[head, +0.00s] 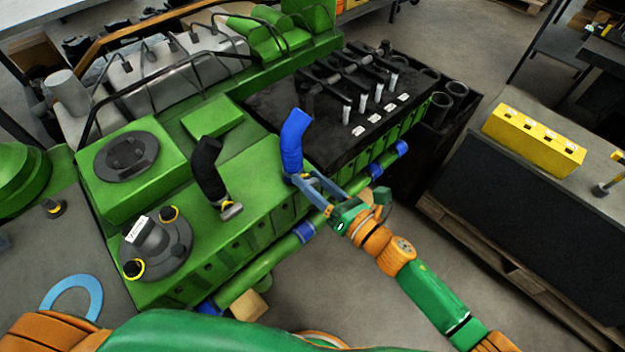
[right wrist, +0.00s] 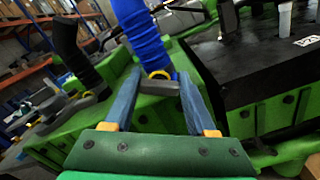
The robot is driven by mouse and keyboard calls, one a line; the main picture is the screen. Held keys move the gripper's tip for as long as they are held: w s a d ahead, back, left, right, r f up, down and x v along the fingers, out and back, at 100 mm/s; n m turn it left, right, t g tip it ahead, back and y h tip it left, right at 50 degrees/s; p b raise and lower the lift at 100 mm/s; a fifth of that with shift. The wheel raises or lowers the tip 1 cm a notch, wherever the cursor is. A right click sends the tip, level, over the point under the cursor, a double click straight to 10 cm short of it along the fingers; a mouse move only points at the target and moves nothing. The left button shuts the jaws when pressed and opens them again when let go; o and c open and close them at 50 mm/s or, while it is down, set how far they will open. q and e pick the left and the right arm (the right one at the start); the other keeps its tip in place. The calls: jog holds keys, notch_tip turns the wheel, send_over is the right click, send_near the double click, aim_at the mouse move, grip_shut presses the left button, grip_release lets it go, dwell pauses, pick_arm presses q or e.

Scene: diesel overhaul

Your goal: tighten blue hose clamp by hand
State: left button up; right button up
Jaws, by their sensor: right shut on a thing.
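The blue hose (head: 295,139) stands up from the near right part of the green engine block. It also shows at the top of the right wrist view (right wrist: 142,35). A hose clamp with a yellow ring and a grey body (right wrist: 158,86) sits around its lower end. My right gripper (head: 304,181) reaches in from the right, low at the hose's base. In the right wrist view its two blue fingers (right wrist: 160,82) lie on either side of the grey clamp body, shut on it. The fingertip contact is partly hidden in the head view. My left gripper is out of view.
A black hose (head: 208,167) with its own clamp (head: 231,210) stands left of the blue one. A green pipe with blue bands (head: 306,231) runs along the block's near side. A black cover (head: 330,135) lies behind. A yellow block (head: 533,138) rests on the right bench.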

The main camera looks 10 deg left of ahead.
jog(key=shift+f+m, duration=0.1)
jog(key=shift+m, duration=0.8)
jog(key=o, duration=1.4)
jog(key=v, duration=0.7)
jog(key=shift+d, duration=0.1)
